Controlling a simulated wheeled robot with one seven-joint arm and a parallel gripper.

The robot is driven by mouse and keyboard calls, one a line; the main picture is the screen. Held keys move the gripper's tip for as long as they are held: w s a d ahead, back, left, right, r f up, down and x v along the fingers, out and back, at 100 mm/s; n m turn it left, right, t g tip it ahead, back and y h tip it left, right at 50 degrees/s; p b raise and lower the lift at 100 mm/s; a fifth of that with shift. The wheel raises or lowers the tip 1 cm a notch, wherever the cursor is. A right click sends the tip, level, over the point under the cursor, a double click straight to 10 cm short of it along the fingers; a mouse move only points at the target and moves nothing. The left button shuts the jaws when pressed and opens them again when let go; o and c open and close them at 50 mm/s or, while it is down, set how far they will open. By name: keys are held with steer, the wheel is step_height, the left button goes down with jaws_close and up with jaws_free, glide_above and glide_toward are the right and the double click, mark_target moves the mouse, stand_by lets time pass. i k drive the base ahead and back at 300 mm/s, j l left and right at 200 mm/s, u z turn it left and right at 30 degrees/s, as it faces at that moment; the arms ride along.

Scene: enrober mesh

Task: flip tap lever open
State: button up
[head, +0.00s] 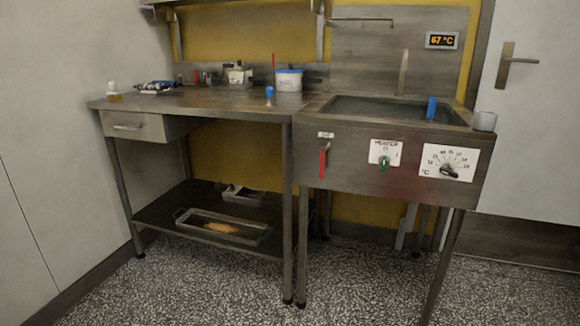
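A red lever (323,161) hangs straight down on the left of the steel unit's front panel (350,180), under a small white label (326,135) too small to read. It is the likeliest tap lever, but I cannot confirm that. A thin pipe (360,20) runs across the wall above the basin (390,110), which is set in the unit's top. My gripper is not in view.
The panel also has a green heater switch (384,162) and a black dial (450,172). A blue item (432,108) and a grey cup (485,121) are at the basin's right. A steel table (200,101) adjoins at left. The speckled floor (230,290) in front is clear.

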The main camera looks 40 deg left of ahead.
mark_target(324, 147)
steer(key=u, duration=1.5)
